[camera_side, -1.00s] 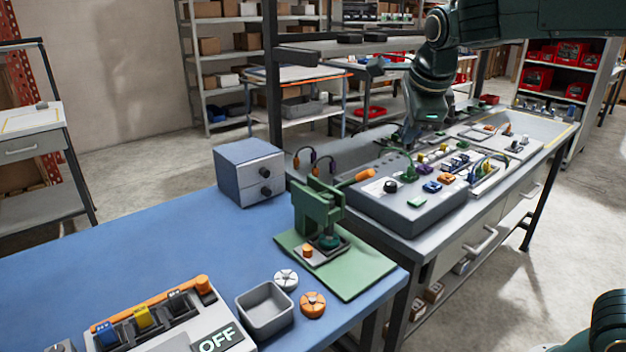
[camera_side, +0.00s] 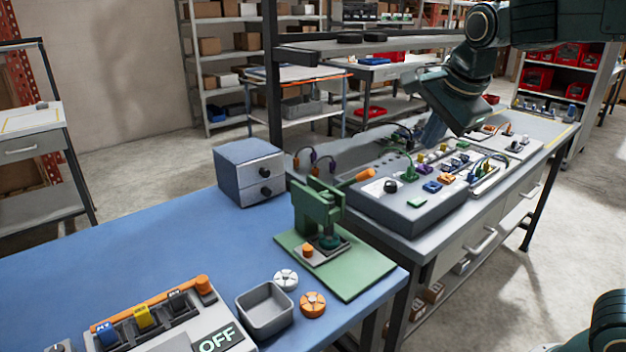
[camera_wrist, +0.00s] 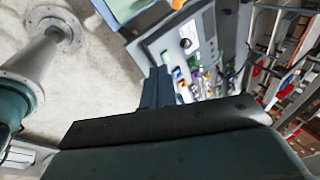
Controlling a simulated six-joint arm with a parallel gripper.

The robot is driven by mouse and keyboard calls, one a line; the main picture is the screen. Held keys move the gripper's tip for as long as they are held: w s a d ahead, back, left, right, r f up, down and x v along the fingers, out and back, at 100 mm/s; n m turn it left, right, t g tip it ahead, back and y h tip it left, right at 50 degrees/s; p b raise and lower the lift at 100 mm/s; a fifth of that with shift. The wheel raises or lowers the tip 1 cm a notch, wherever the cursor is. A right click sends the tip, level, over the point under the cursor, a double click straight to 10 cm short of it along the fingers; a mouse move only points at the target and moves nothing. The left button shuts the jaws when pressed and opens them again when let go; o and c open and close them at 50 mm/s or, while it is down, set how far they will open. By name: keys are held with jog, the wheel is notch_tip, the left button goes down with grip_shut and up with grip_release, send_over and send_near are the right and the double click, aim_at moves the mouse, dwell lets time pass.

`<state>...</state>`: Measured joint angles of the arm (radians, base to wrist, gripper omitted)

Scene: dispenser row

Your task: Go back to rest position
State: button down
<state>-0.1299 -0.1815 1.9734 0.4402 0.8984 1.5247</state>
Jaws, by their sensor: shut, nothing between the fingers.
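My gripper (camera_side: 432,132) is at the upper right in the side view, above the far workbench, tilted and partly hidden behind my wrist. In the wrist view my gripper (camera_wrist: 158,86) shows as dark blue fingers side by side. They are shut with nothing between them. The grey control panel (camera_side: 407,222) with knobs and coloured buttons lies below and in front of it in the side view. The panel (camera_wrist: 178,42) also shows beyond the fingers in the wrist view.
A blue table (camera_side: 130,240) in front holds a green press (camera_side: 318,215), a grey drawer box (camera_side: 248,172), an empty grey tray (camera_side: 265,310) and a switch box (camera_side: 190,335) reading OFF. A dark post (camera_side: 274,90) with a shelf stands left of my arm.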

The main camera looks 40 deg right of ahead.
jog(key=s+a+f+n+y, duration=0.1)
jog(key=s+f+n, duration=0.2)
jog(key=s+n, duration=0.5)
jog(key=s+a+f+n+y, duration=0.1)
jog(key=s+a+f+n, duration=0.1)
jog(key=s+n, duration=0.7)
jog(key=f+n, duration=0.1)
jog(key=n, duration=0.2)
jog(key=shift+s+a+f+n+t+y, duration=0.2)
jog(key=shift+f+n+t+y, duration=0.1)
jog(key=shift+t, duration=0.1)
